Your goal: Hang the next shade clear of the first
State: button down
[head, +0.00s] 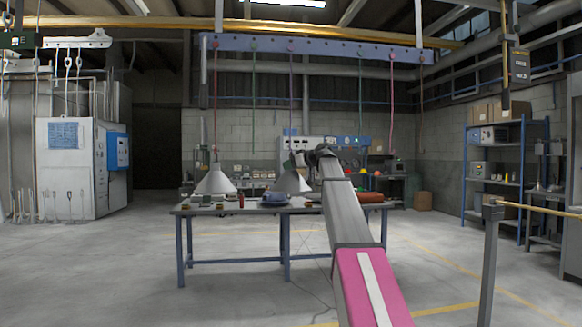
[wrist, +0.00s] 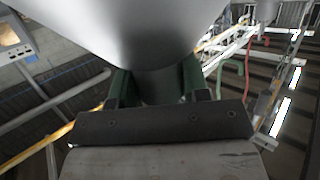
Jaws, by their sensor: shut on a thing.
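The first shade (head: 215,182), a pale grey cone, hangs upright on a red cord above the left part of the table. A second similar shade (head: 291,182) is to its right, with a clear gap between them. My gripper (head: 307,157) is at the top of the second shade. In the wrist view the shade (wrist: 150,25) fills the upper middle, and my green-padded gripper (wrist: 155,88) is shut on its narrow neck. A dark cord comes down from the rail above this shade; whether it is joined to the shade is hidden by my gripper.
A table (head: 235,210) with small items stands below. A post (head: 488,260) stands at right.

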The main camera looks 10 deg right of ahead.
jog(key=c, duration=0.5)
grip_release()
jog(key=shift+d, duration=0.1)
